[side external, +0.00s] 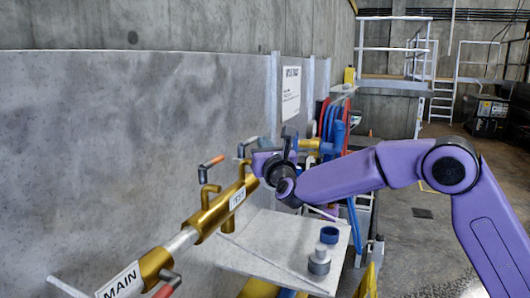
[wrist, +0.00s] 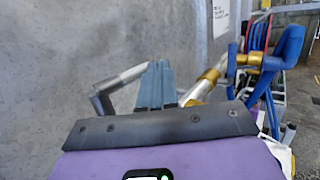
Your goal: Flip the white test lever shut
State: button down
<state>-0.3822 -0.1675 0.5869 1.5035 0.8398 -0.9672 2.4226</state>
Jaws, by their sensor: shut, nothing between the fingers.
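A brass valve body with a TEST label (side external: 237,199) sits on the pipe along the wall in the side view. My gripper (side external: 264,160) is just above and right of its far end. In the wrist view my gripper (wrist: 155,85) has its blue-grey fingers shut together, with nothing between them. A pale grey bent bar (wrist: 125,78), perhaps the white test lever, shows just left of the fingers. Its right end is hidden behind them, so I cannot tell whether they touch. In the side view I cannot make out a white lever at the TEST label; my gripper covers part of that area.
A MAIN label (side external: 120,284) is on the nearer pipe. A grey shelf (side external: 250,245) below holds a blue ring (side external: 329,235) and a grey knob (side external: 319,262). Blue and red hoses (side external: 335,118) hang beyond. The concrete wall is close at left.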

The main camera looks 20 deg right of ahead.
jog(key=shift+w, duration=0.25)
dwell(0.6)
jog(key=s+d+f+n+g+y, duration=0.1)
jog(key=s+d+n+g+y, duration=0.2)
jog(key=s+d+n+y, duration=0.75)
jog(key=a+f+n+g+y, duration=0.15)
jog(key=n+y, duration=0.45)
jog(key=n, duration=1.1)
jog(key=f+x, duration=0.1)
jog(key=x, duration=1.2)
jog(key=shift+w+a, duration=0.3)
jog(key=shift+w+g+h, duration=0.1)
jog(key=shift+g+h, duration=0.15)
